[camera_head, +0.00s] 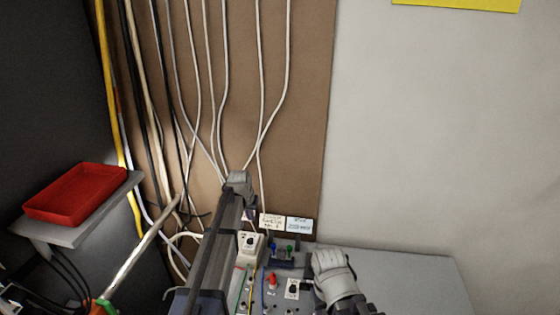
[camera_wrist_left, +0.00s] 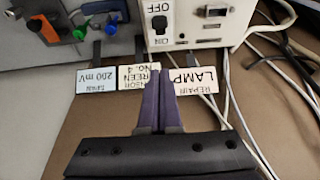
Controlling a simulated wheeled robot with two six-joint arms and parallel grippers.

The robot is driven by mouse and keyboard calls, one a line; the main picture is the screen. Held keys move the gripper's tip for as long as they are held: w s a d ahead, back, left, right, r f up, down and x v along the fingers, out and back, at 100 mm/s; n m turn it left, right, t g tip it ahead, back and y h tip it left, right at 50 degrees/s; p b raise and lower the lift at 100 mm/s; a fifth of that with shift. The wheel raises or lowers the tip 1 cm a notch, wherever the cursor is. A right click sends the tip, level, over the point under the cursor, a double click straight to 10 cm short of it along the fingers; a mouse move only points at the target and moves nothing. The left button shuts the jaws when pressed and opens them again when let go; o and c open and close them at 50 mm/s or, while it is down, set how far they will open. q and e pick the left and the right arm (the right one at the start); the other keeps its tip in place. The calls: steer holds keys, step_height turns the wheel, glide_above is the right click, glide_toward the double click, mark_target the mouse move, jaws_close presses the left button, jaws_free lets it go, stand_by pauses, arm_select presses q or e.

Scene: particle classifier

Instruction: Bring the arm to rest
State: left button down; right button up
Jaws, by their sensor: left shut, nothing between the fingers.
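My left gripper (camera_head: 249,214) hangs in front of the brown wall panel, above the back of the grey bench. In the left wrist view its two purple-grey fingers (camera_wrist_left: 155,78) are shut together with nothing between them. The tips overlap the gap between the sensor screen label (camera_wrist_left: 138,74) and the lamp repair label (camera_wrist_left: 197,80); I cannot tell whether they touch. My right gripper (camera_head: 333,275) is low over the bench in the head view; its fingers are too unclear to read.
A white switch box (camera_head: 250,246) stands near the left gripper, also in the wrist view (camera_wrist_left: 200,20). Red, green and blue knobs are on the bench panel. A red tray (camera_head: 77,190) sits on a shelf at left. Cables hang along the wall. The bench's right side (camera_head: 410,280) is clear.

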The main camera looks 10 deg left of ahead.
arm_select(q)
steer(key=s+d+m+g, duration=0.1)
steer(key=s+d, duration=0.4)
steer(key=s, duration=0.6)
steer(key=s+d+m+g+y, duration=0.1)
steer(key=s+d, duration=0.5)
steer(key=s, duration=0.5)
steer(key=s+d+f+m+g, duration=0.1)
steer(key=s+d, duration=0.4)
steer(key=s, duration=0.7)
steer(key=shift+d+g+y, duration=0.2)
steer(key=shift+g+y, duration=0.1)
steer(key=shift+g, duration=0.3)
steer(key=shift+w+f, duration=0.1)
